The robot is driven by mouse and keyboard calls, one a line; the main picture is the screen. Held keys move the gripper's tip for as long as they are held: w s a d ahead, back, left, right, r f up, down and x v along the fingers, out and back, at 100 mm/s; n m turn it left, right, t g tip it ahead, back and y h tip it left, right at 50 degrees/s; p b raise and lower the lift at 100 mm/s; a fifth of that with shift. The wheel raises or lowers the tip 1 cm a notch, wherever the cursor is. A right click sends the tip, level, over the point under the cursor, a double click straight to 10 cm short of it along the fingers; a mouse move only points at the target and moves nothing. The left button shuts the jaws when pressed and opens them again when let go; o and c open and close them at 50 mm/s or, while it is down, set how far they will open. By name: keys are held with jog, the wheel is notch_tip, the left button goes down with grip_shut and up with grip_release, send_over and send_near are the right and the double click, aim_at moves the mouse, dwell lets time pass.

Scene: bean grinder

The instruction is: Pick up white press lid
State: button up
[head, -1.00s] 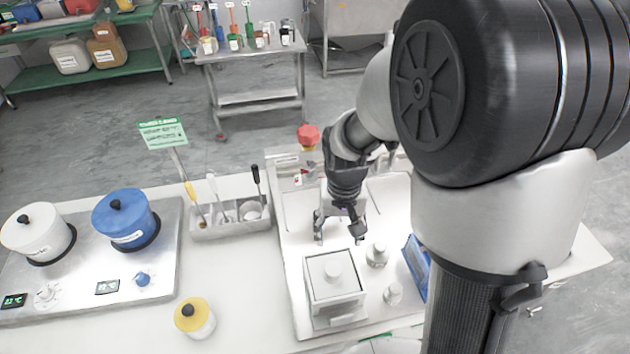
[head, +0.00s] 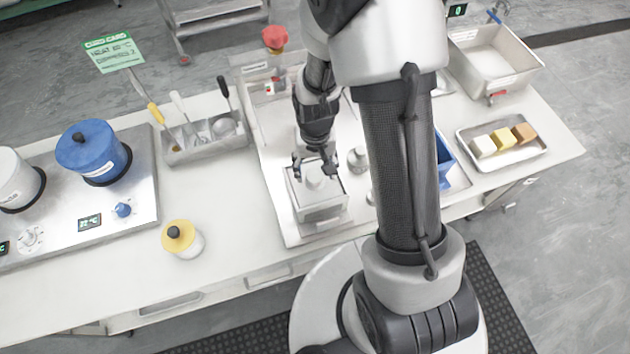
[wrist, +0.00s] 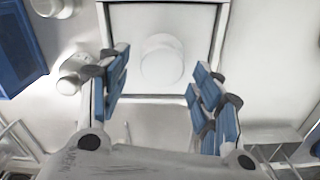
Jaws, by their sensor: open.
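The white press lid (head: 316,183) is a flat square plate with a round white knob, seated on the square press box (head: 322,214). In the wrist view the lid (wrist: 163,62) shows from above, its knob near the middle of the picture. My gripper (head: 316,163) is open and points down just above the lid. In the wrist view its blue-padded fingers (wrist: 160,85) are spread, one on each side and slightly below the knob. Nothing is between them. I cannot tell the exact height gap to the knob.
A small white container (head: 357,159) stands close to the right of the press, and a blue item (head: 445,160) is farther right. A yellow-lidded pot (head: 183,240) stands to the left. A utensil holder (head: 203,138) is behind left. The counter between the pot and press is clear.

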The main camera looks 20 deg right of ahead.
aim_at(315, 173)
notch_tip(315, 173, down, 3)
jog(key=shift+a+f, duration=0.1)
jog(key=shift+f, duration=0.05)
jog(key=c, duration=1.3)
